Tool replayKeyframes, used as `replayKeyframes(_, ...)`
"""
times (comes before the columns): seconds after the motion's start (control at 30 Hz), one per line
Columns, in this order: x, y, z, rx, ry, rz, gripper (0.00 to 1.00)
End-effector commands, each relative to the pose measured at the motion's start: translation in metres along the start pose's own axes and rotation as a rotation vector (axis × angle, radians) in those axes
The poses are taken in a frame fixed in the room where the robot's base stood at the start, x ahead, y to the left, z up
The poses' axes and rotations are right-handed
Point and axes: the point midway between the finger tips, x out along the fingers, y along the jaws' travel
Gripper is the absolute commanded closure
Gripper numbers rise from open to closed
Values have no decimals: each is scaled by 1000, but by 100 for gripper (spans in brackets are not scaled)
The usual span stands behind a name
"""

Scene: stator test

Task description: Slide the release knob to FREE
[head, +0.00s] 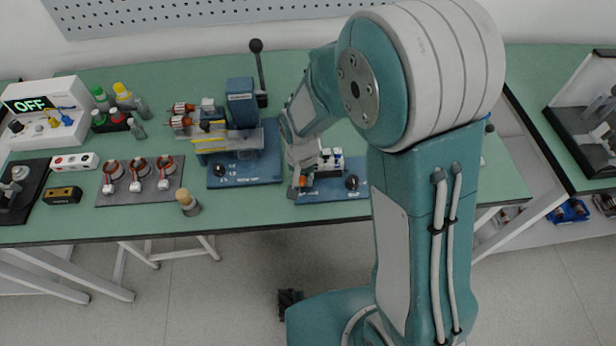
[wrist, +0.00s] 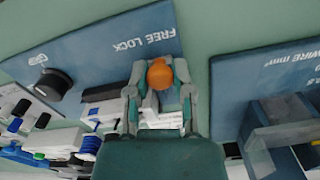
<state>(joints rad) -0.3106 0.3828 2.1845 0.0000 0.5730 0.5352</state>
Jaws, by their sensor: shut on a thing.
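The orange release knob (wrist: 160,74) sits at the edge of a blue panel (wrist: 95,50) printed FREE and LOCK. My gripper (wrist: 160,80) is shut on the knob, with a grey finger on each side of it. The lettering appears upside down in the wrist view, and I cannot tell exactly which mark the knob lines up with. In the head view my gripper (head: 300,178) is low over the right-hand blue fixture (head: 325,194), and my arm hides part of that fixture.
A black knob (wrist: 53,84) stands on the same panel, beside white and blue connectors (wrist: 15,122). Another blue fixture (head: 222,178) with a clear guard is to the left. A tall black-topped lever (head: 257,47) rises behind it.

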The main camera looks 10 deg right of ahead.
Motion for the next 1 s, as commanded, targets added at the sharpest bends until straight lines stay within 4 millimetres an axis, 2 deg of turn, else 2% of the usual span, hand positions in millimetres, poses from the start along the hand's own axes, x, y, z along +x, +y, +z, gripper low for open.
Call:
replayKeyframes(0.1, 1, -9, 3, -2, -2, 1, 100)
replayKeyframes(0.3, 1, -9, 3, 0, -2, 0, 100)
replayKeyframes(0.33, 0, -10, 3, 0, -2, 0, 66)
replayKeyframes(0.37, 0, -10, 3, 0, -1, 0, 52)
replayKeyframes(0.4, 0, -10, 3, 0, -1, 0, 34)
replayKeyframes(0.8, -2, -8, 2, 0, -1, -1, 34)
replayKeyframes(0.87, -6, -8, 2, 0, 1, -2, 34)
replayKeyframes(1.0, -28, -10, 2, -1, 3, -2, 34)
